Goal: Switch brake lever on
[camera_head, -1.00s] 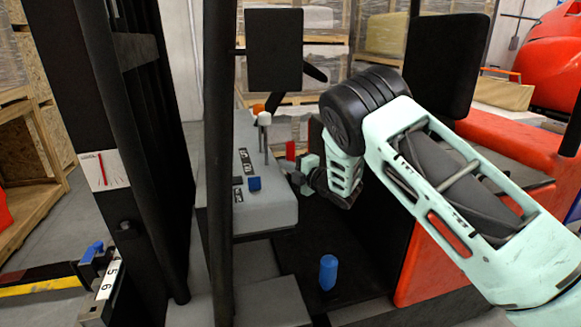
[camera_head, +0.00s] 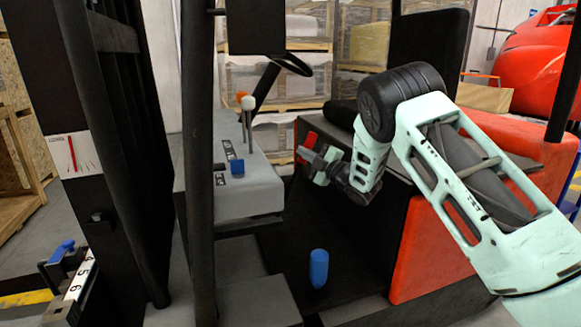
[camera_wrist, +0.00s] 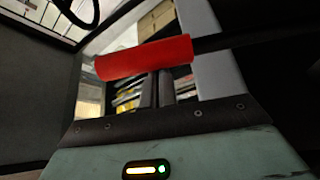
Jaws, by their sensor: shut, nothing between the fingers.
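The brake lever's red handle (camera_wrist: 145,58) lies almost level across the wrist view, in front of my gripper (camera_wrist: 156,88). The fingers are together below and behind it, with nothing held between them. Whether they touch the handle cannot be told. In the head view the red handle (camera_head: 308,141) shows as a small tilted piece right of the grey console, close to my gripper (camera_head: 304,160). The lower part of the lever is hidden in both views.
The grey console (camera_head: 250,190) carries a white-knobbed lever (camera_head: 248,103), an orange knob (camera_head: 241,95) and a blue switch (camera_head: 237,166). A blue cylinder (camera_head: 319,268) stands on the dark floor. Black posts (camera_head: 199,200) stand left; the red body (camera_head: 430,240) is right.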

